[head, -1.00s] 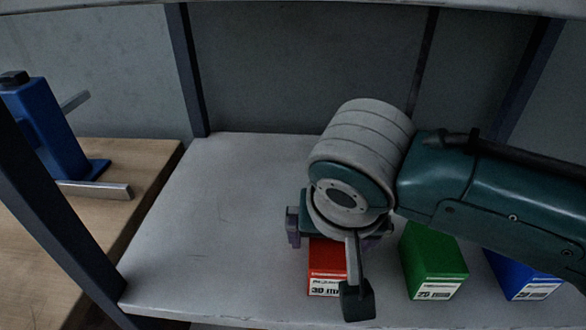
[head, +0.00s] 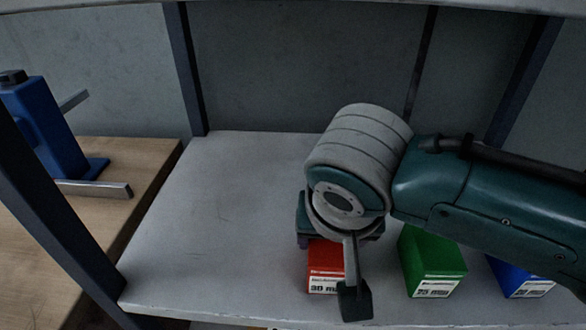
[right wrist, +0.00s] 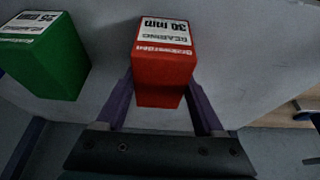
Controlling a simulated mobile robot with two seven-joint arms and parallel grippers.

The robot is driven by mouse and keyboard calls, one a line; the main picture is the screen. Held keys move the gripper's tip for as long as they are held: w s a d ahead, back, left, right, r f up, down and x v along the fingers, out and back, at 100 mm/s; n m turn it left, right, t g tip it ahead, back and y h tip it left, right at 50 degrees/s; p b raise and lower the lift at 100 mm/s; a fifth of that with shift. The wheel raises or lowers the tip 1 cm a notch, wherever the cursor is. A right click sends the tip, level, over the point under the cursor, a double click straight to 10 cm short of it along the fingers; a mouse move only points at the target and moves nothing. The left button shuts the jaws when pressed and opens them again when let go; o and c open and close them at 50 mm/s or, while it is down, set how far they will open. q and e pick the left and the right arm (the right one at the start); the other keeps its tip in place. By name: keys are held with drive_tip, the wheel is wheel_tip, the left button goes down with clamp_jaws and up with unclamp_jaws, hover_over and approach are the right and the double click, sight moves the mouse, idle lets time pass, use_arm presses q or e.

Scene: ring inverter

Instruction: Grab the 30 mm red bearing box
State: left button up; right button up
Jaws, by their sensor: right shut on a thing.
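The red 30 mm bearing box (head: 324,272) stands on the grey shelf (head: 215,230), partly hidden under my right wrist in the head view. In the right wrist view the red box (right wrist: 164,75) sits between the two purple fingers of my right gripper (right wrist: 163,100), its "BEARING 30 mm" label facing up in the picture. My right gripper (head: 335,240) is shut on the box. The box appears still at shelf level. My left gripper is not in view.
A green 25 mm box (head: 430,262) and a blue box (head: 518,275) stand to the right on the shelf. Dark shelf posts (head: 186,70) rise at the sides. A blue press-like tool (head: 45,130) stands on a wooden table (head: 135,160) at left. The shelf's left part is clear.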

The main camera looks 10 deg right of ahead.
clamp_jaws()
drive_tip(key=shift+r, duration=0.15)
idle(0.4)
